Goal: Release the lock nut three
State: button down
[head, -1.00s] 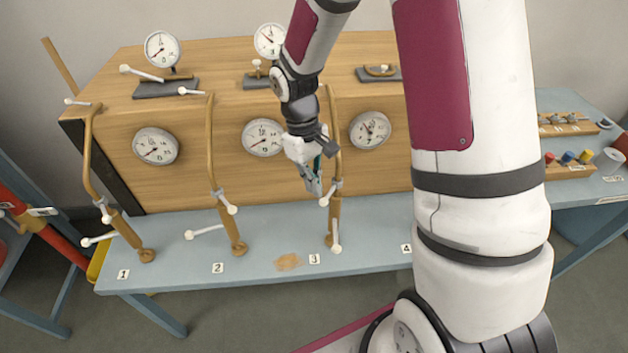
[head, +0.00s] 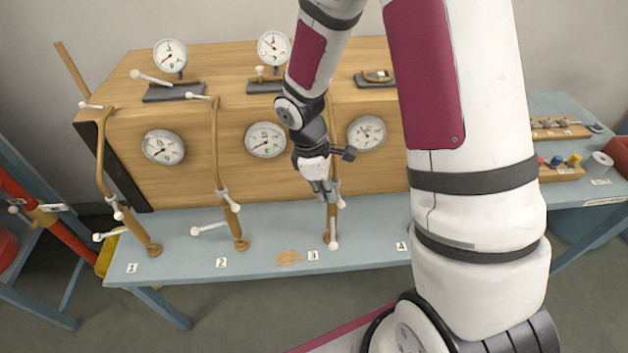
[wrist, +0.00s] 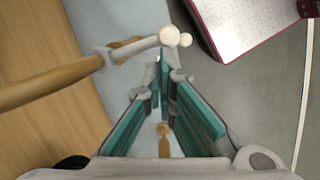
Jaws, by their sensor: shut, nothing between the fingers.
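Pipe three (head: 332,222) is a brown upright tube above the label 3 (head: 313,255). Its lock nut is a grey collar with a short arm ending in a white ball (head: 341,203); the collar is partly hidden by my gripper in the head view. In the wrist view the grey collar (wrist: 102,60) is around the brown pipe, and its arm reaches right to the white ball (wrist: 170,37). My gripper (wrist: 168,72) is shut and empty, its teal-padded fingertips just beside that arm, below the ball; contact is unclear. It also shows in the head view (head: 328,195), at the pipe.
Pipe two (head: 215,150) and pipe one (head: 101,160), with similar white-ball levers, stand to the left. A wooden box with gauges (head: 265,140) is behind. A lower white-ball lever (head: 333,245) is at the foot of pipe three. The blue bench (head: 285,240) is mostly clear in front.

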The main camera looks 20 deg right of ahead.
jog(key=n, duration=0.1)
jog(key=s+d+n+p, duration=0.1)
jog(key=n, duration=0.1)
jog(key=d+n+t, duration=0.1)
jog(key=shift+s+d+p, duration=0.15)
jog(key=shift+s+p, duration=0.15)
jog(key=shift+p, duration=0.1)
jog(key=shift+d, duration=0.15)
dwell(0.5)
jog(key=w+a+r, duration=0.1)
jog(key=a+r, duration=0.5)
jog(key=r, duration=0.4)
jog(key=shift+r+p, duration=0.25)
jog(key=shift+p, duration=0.05)
